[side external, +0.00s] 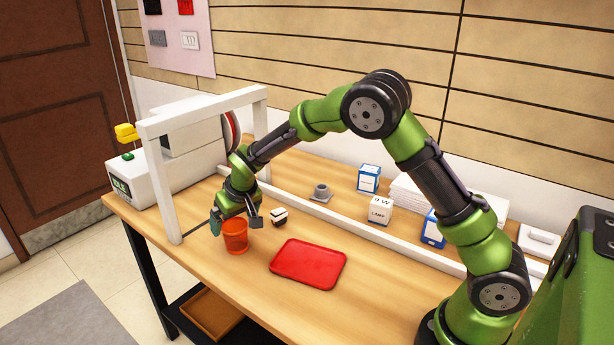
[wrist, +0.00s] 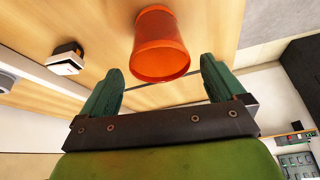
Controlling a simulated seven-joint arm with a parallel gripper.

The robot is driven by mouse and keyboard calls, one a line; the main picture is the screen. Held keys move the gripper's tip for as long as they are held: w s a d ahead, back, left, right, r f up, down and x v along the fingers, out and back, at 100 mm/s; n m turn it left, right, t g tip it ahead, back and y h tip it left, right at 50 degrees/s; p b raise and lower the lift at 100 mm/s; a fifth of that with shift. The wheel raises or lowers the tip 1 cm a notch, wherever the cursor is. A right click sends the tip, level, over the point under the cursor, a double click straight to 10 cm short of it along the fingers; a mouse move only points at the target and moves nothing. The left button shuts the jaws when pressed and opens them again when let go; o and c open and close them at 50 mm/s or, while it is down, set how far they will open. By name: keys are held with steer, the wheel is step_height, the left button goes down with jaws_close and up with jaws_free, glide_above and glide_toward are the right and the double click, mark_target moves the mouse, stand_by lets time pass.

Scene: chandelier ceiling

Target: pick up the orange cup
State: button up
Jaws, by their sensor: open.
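The orange cup (side external: 235,236) stands upright on the wooden table near its left front edge in the side view. In the wrist view the orange cup (wrist: 160,45) shows just beyond the gap between the fingers, roughly centred. My gripper (side external: 236,222) is at the cup in the side view, with one finger on its left and the other to its right. In the wrist view my gripper (wrist: 160,88) is open, with its two green fingers spread wider than the cup and nothing held. I cannot tell whether a finger touches the cup.
A red tray (side external: 308,264) lies right of the cup. A small black-and-white block (side external: 280,215) sits close by, also in the wrist view (wrist: 66,58). A white frame (side external: 160,180) stands at the left. Blue-and-white boxes (side external: 369,179) and a grey cup-like object (side external: 321,192) are farther back.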

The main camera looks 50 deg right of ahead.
mark_target(233, 229)
steer(key=x, duration=0.4)
steer(key=shift+s+a+f, duration=0.1)
steer(key=shift+s+f, duration=0.1)
steer(key=shift+f, duration=0.1)
steer(key=shift+c, duration=0.4)
steer(key=c, duration=1)
steer(key=shift+r, duration=0.2)
